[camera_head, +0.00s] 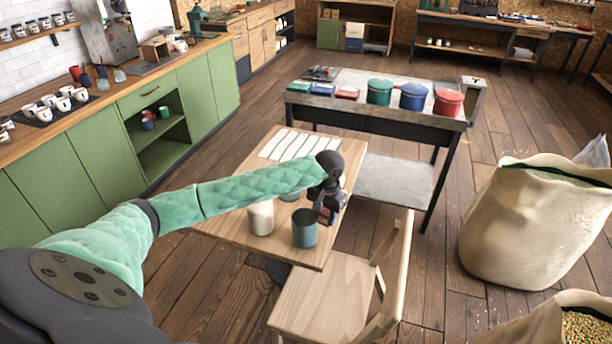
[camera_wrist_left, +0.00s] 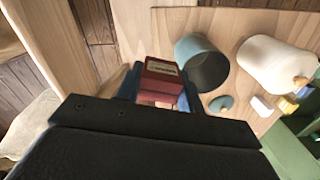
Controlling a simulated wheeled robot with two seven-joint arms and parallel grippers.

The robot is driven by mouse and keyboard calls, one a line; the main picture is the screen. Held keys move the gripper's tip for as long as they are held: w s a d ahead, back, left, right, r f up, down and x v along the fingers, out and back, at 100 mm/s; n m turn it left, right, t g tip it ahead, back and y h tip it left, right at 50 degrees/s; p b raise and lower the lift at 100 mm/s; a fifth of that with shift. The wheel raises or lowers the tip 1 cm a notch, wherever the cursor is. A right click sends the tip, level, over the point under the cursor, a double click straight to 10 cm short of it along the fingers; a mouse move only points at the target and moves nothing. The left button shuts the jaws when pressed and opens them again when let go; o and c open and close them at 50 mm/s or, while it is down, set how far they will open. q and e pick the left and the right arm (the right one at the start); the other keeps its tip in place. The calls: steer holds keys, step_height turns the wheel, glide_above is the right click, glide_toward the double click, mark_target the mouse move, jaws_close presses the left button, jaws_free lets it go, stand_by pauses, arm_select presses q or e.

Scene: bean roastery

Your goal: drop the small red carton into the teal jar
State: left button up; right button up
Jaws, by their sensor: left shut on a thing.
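The small red carton (camera_wrist_left: 162,80) is held between the fingers of my left gripper (camera_wrist_left: 160,98) in the left wrist view. In the head view my left gripper (camera_head: 324,216) points down over the right side of the small wooden table, and the carton is mostly hidden there. The teal jar (camera_head: 305,235) stands upright and open on the table, just left of and nearer than the gripper. In the left wrist view the teal jar (camera_wrist_left: 190,52) is right of the carton, with its dark opening visible. The carton is outside the jar. My right gripper is not in view.
A cream jar (camera_head: 262,218) stands left of the teal jar. A round teal lid (camera_wrist_left: 221,104) and a small white block (camera_wrist_left: 262,106) lie nearby. A wooden chair (camera_head: 335,290) stands at the table's near edge. A grey bench (camera_head: 340,110) with several coloured pots stands behind.

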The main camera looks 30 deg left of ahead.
arm_select(q)
steer(key=w+a+r+m+p, duration=0.25)
steer(key=a+r+m, duration=0.35)
steer(key=a+m, duration=0.4)
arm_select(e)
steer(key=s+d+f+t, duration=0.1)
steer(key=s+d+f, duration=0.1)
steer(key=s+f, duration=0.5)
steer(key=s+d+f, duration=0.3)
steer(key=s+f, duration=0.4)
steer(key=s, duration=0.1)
arm_select(q)
step_height(320, 180, down, 7)
steer(key=m+b, duration=0.5)
steer(key=b, duration=0.2)
steer(key=shift+w+r, duration=0.2)
steer(key=shift+w, duration=0.1)
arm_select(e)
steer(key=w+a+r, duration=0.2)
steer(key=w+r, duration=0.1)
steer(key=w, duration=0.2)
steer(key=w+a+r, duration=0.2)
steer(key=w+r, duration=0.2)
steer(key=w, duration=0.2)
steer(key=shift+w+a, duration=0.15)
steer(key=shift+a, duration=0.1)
arm_select(q)
steer(key=shift+d, duration=0.1)
